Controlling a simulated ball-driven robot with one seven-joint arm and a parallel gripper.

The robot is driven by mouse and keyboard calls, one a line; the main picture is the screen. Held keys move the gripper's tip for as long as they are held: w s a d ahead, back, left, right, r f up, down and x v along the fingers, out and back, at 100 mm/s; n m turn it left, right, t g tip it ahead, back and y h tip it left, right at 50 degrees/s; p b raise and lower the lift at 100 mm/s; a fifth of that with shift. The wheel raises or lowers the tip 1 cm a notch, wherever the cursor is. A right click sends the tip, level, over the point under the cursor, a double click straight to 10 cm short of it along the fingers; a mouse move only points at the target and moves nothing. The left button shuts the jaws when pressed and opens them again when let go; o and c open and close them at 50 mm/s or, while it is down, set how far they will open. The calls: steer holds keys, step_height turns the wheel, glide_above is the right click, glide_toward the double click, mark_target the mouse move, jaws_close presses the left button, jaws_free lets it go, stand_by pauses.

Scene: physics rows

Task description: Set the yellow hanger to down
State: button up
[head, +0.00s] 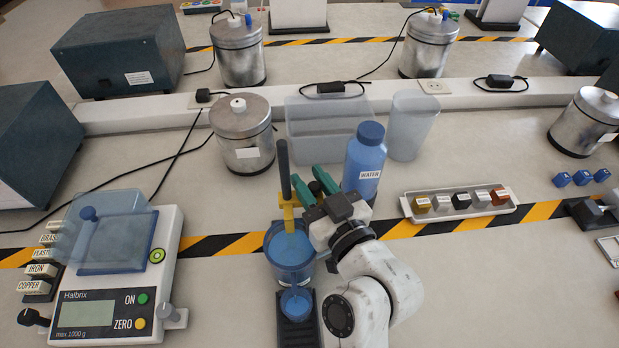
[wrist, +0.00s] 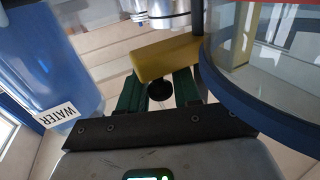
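The yellow hanger (head: 289,212) is on a dark upright post (head: 284,168) above a clear beaker of blue liquid (head: 289,252). In the wrist view the hanger (wrist: 170,56) is a flat yellow arm just beyond my fingers, with a round black knob (wrist: 159,91) on its near side. My gripper (head: 315,184) has green fingers, one on either side of the knob. They stand apart (wrist: 159,88), and the knob nearly fills the gap; whether they touch it is unclear. The hanger's far end is partly hidden.
A blue water bottle (head: 366,162) stands close beside my gripper. A small blue cup (head: 296,303) is in front of the beaker. A balance (head: 120,270) stands left, a tray of several labelled cubes (head: 411,213) right, and grey bins (head: 320,150) behind.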

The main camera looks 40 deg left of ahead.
steer(key=b+v, duration=0.1)
steer(key=v, duration=0.9)
steer(key=shift+b, duration=0.4)
steer(key=shift+r, duration=0.1)
